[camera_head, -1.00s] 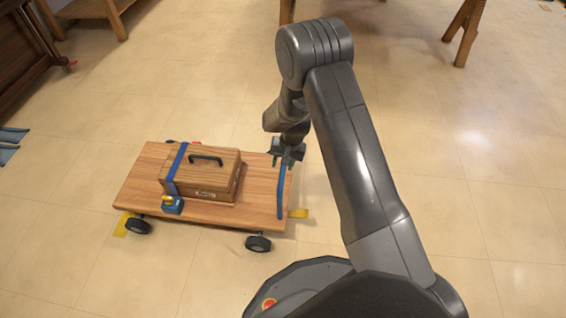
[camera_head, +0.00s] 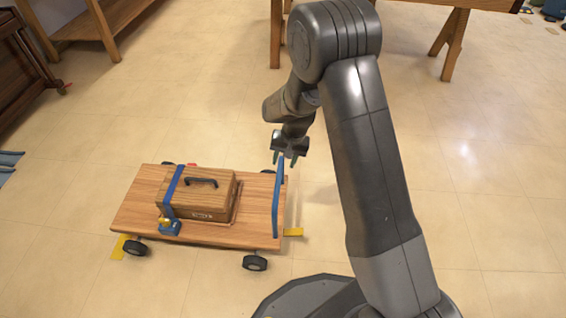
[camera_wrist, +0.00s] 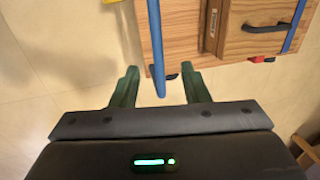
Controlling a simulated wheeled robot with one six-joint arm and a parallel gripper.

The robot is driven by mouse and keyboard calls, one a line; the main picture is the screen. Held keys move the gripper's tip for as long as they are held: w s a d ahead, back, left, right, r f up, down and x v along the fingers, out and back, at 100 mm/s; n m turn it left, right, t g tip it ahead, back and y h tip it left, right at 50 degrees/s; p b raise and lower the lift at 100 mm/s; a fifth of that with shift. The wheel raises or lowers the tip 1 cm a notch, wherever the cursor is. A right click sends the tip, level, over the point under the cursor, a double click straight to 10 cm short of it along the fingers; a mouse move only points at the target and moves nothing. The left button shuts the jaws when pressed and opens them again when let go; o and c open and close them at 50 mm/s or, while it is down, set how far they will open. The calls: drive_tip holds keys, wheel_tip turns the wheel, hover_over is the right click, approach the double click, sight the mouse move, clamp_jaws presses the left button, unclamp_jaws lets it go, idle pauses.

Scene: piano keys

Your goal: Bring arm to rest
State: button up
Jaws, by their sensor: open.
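My gripper (camera_head: 289,158) is open and empty, fingers pointing down, above the far right corner of a wooden cart. In the wrist view the two green fingers of my gripper (camera_wrist: 160,92) are spread apart, and the cart's blue handle bar (camera_wrist: 156,45) appears between them in the picture. I cannot tell how far below the fingers the bar lies. My arm is raised and bent in the middle of the head view.
The flat cart (camera_head: 140,205) on black wheels carries a wooden box (camera_head: 210,188) with a black handle and a blue strap (camera_head: 172,187). Yellow tape (camera_head: 293,232) marks the floor. Wooden benches (camera_head: 452,45) stand at the back.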

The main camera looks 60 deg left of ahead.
sight(278, 186)
drive_tip(key=f+b, duration=0.1)
drive_tip(key=f, duration=0.3)
drive_tip(key=s+a+f+b, duration=0.1)
drive_tip(key=f+b, duration=0.1)
drive_tip(key=f, duration=0.3)
drive_tip(key=s+f+b, duration=0.1)
drive_tip(key=f, duration=0.3)
drive_tip(key=shift+a+f, duration=0.3)
drive_tip(key=shift+f, duration=0.1)
drive_tip(key=shift+w+d+r, duration=0.1)
drive_tip(key=shift+w+d, duration=0.05)
drive_tip(key=shift+w, duration=0.1)
